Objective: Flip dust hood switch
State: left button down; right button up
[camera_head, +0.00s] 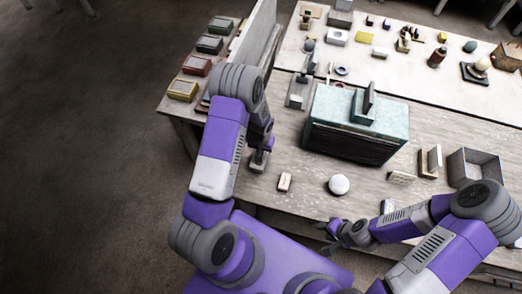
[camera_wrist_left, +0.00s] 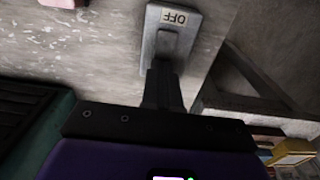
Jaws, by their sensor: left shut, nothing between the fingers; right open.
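The switch (camera_wrist_left: 172,42) is a grey block with an upside-down OFF label (camera_wrist_left: 174,17) in the left wrist view. My left gripper (camera_wrist_left: 163,68) is shut and empty; its fingertips overlap the near end of the switch, and I cannot tell whether they touch. In the head view my left gripper (camera_head: 262,146) points down at the table's left part, over the grey switch (camera_head: 257,166). A teal box with a dark slatted front (camera_head: 355,125), perhaps the dust hood, stands right of it. My right gripper (camera_head: 337,236) is open and empty near the table's front edge.
A white round piece (camera_head: 339,185) and a small pinkish block (camera_head: 285,182) lie near the front of the table (camera_head: 310,205). An open grey box (camera_head: 474,166) stands at the right. An upright panel (camera_head: 253,35) and several coloured boxes (camera_head: 196,66) are at the left.

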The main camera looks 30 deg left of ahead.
pick_arm(q)
jog(key=shift+f+b, duration=0.25)
jog(key=shift+b, duration=0.1)
jog(key=shift+s+r, duration=0.1)
jog(key=shift+s+d+r+p, duration=0.15)
jog(key=shift+s+r+p, duration=0.15)
jog(key=shift+s, duration=0.3)
jog(key=shift+w+r, duration=0.1)
jog(key=r, duration=0.1)
jog(key=r+p, duration=0.2)
jog(key=shift+w+r, duration=0.3)
jog(key=shift+r, duration=0.05)
notch_tip(320, 180, up, 10)
jog(key=w, duration=0.2)
jog(key=shift+a+b, duration=0.3)
jog(key=shift+b, duration=0.15)
jog(key=shift+f, duration=0.1)
